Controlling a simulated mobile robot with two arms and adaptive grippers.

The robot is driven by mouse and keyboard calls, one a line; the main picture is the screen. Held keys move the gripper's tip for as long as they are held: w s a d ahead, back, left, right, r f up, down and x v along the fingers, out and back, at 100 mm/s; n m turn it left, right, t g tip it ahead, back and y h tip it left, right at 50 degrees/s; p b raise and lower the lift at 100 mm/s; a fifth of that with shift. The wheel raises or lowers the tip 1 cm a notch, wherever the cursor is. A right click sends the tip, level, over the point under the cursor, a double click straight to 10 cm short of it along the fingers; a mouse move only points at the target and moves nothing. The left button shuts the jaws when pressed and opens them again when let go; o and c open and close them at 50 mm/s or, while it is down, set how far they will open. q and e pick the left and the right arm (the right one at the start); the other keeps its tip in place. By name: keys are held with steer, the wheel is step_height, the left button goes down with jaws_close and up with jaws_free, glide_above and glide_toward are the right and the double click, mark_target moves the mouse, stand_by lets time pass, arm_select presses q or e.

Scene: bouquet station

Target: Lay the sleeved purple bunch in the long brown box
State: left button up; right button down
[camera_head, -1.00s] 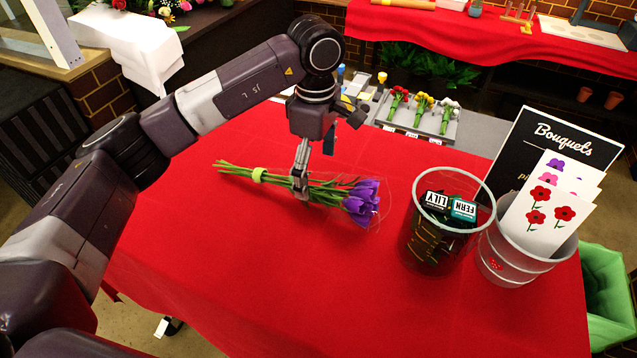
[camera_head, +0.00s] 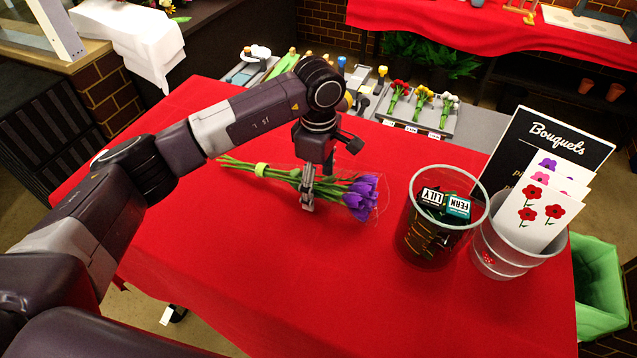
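The sleeved purple bunch (camera_head: 358,194) lies on the red-covered table. It has purple blooms at the right, green stems to the left, a yellow-green band (camera_head: 261,170) and a clear sleeve. My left gripper (camera_head: 316,190) points down over its middle. Its fingers are apart, one on the near side of the stems and one on the far side, partly hidden behind them. Whether they touch the bunch is unclear. My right gripper is not in view. I see no long brown box.
A clear bucket with seed-packet-like LILY and FERN cards (camera_head: 408,245) and a bucket of flower cards (camera_head: 490,262) stand right of the bunch, before a Bouquets sign (camera_head: 520,135). A grey tray of small bunches (camera_head: 437,122) lies behind. The table front is clear.

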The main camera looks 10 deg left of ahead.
arm_select(q)
steer(key=c, duration=0.9)
